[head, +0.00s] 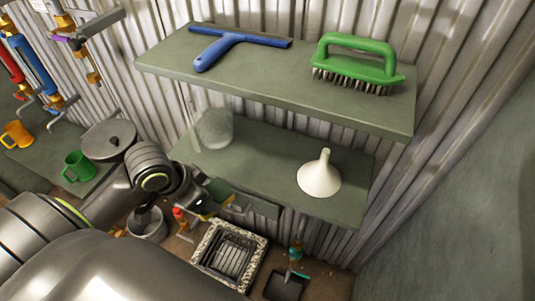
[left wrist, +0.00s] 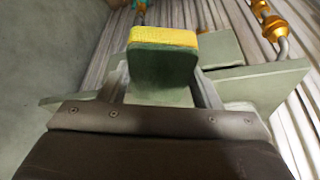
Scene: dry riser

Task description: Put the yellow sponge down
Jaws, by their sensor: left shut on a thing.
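The sponge (left wrist: 163,38) has a yellow layer on its top edge and a dark green face towards the left wrist camera. My left gripper (left wrist: 160,92) is shut on it, with a grey finger on each side; its lower part is partly hidden. In the head view my left gripper (head: 205,203) is low at the centre left, below and in front of the lower shelf (head: 260,150). The sponge is hard to make out there, against other green surfaces. My right gripper is not in view.
The upper shelf (head: 250,85) bears a blue squeegee (head: 225,45) and a green brush (head: 355,65). A glass (head: 214,128) and a white funnel (head: 320,177) stand on the lower shelf, with bare room between them. Below are a stone-rimmed drain (head: 232,255) and a dark dustpan (head: 285,286).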

